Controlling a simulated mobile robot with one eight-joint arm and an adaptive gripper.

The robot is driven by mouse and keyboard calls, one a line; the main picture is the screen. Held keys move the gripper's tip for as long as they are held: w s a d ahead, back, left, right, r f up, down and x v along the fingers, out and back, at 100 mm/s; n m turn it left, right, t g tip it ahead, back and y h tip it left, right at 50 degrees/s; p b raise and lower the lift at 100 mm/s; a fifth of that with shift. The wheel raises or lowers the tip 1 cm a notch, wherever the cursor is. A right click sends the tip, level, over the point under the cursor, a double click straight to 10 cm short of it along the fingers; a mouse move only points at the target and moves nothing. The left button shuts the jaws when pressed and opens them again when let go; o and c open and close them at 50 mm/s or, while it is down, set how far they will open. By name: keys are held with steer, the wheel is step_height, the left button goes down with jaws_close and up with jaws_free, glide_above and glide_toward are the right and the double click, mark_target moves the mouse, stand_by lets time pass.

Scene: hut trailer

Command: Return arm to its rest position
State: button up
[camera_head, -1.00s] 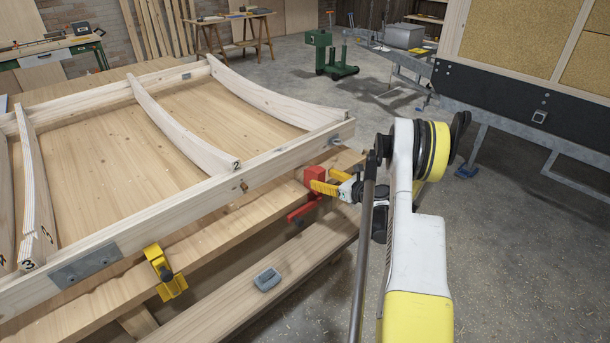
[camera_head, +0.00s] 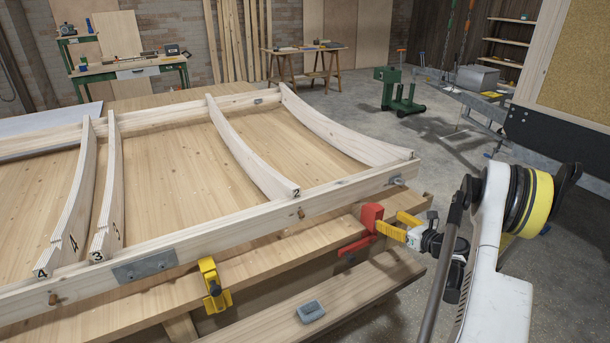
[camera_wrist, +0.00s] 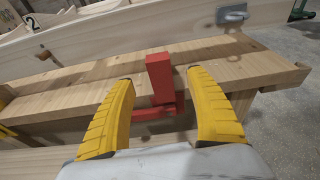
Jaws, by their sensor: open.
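My gripper (camera_head: 389,222) has yellow fingers and is at the near right corner of the workbench. It is open, with a wide gap between the fingers in the wrist view (camera_wrist: 160,76). A red clamp (camera_head: 371,217) sits on the bench edge just beyond the fingertips. In the wrist view the red clamp (camera_wrist: 159,82) shows upright in the gap between the fingers, and its lower part runs sideways below. The fingers are not closed on it. My arm reaches in from the lower right of the head view.
A wooden frame (camera_head: 240,225) with curved, numbered ribs lies on the bench. A yellow clamp (camera_head: 213,285) grips the bench's front edge. A small grey-blue block (camera_head: 311,311) lies on the lower plank. A green machine (camera_head: 398,90) stands behind on open floor. A trailer (camera_head: 575,140) is at right.

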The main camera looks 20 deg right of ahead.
steer(key=a+r+n+g, duration=0.2)
steer(key=a+r+n, duration=0.3)
steer(key=a, duration=0.3)
steer(key=a+r+n+g+y, duration=0.1)
steer(key=a+r+n+g, duration=0.1)
steer(key=a+r+n, duration=0.55)
steer(key=a+r+n+g, duration=0.1)
steer(key=a+r+n, duration=0.25)
steer(key=a, duration=0.65)
steer(key=s+a+r+n+g, duration=0.3)
steer(key=s+a+r+n, duration=0.2)
steer(key=s+a+n, duration=0.6)
steer(key=s+a+n+h, duration=0.1)
steer(key=s+a+n, duration=0.1)
steer(key=s+n, duration=0.2)
steer(key=s+a+f+n+h, duration=0.1)
steer(key=s+n, duration=0.3)
steer(key=s, duration=0.5)
steer(key=shift+a+f, duration=0.25)
steer(key=shift+a, duration=0.65)
